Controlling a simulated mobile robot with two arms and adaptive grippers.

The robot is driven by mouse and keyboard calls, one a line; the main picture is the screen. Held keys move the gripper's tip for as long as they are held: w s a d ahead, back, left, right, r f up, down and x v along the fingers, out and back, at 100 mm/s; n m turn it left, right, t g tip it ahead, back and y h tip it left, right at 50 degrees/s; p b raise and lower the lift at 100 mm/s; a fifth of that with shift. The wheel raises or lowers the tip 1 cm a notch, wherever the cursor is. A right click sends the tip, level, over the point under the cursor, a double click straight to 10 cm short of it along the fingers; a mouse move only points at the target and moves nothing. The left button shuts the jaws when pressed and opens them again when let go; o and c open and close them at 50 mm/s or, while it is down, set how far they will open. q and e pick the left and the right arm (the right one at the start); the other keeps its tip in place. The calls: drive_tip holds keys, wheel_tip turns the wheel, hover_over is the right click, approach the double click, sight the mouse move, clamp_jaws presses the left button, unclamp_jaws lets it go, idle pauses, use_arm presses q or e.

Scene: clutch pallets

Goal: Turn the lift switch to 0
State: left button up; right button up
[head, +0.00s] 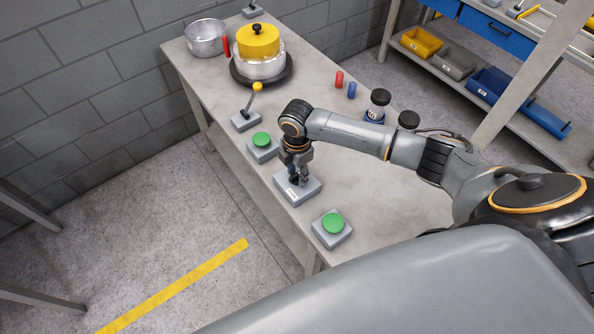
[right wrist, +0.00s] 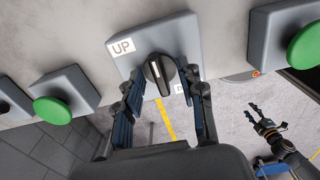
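The lift switch is a grey box (head: 284,187) near the table's front edge, with a black knob (right wrist: 158,74) on its face in the right wrist view. An "UP" label (right wrist: 123,46) is at its upper left, and a small, partly hidden label (right wrist: 181,89) is at lower right. The knob's pale mark lies towards its upper-left part. My right gripper (right wrist: 163,76) points at the box, its fingers apart on either side of the knob; I cannot tell if they touch it. My left gripper (right wrist: 255,113) shows only in the right wrist view, empty, fingers spread, off the table.
Green-button boxes stand on both sides of the switch (head: 262,143) (head: 333,225). A yellow-knobbed lever (head: 252,100) is farther along. A yellow-topped clutch stack (head: 258,50), a metal pot (head: 205,38) and red (head: 339,79) and blue (head: 352,90) pieces stand behind.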

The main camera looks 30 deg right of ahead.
drive_tip(key=shift+c, duration=0.2)
clamp_jaws()
drive_tip(key=m, duration=0.5)
drive_tip(key=shift+a+m, duration=0.1)
drive_tip(key=shift+m, duration=0.3)
drive_tip(key=m, duration=0.5)
drive_tip(key=shift+o, duration=0.2)
unclamp_jaws()
drive_tip(key=shift+r, duration=0.15)
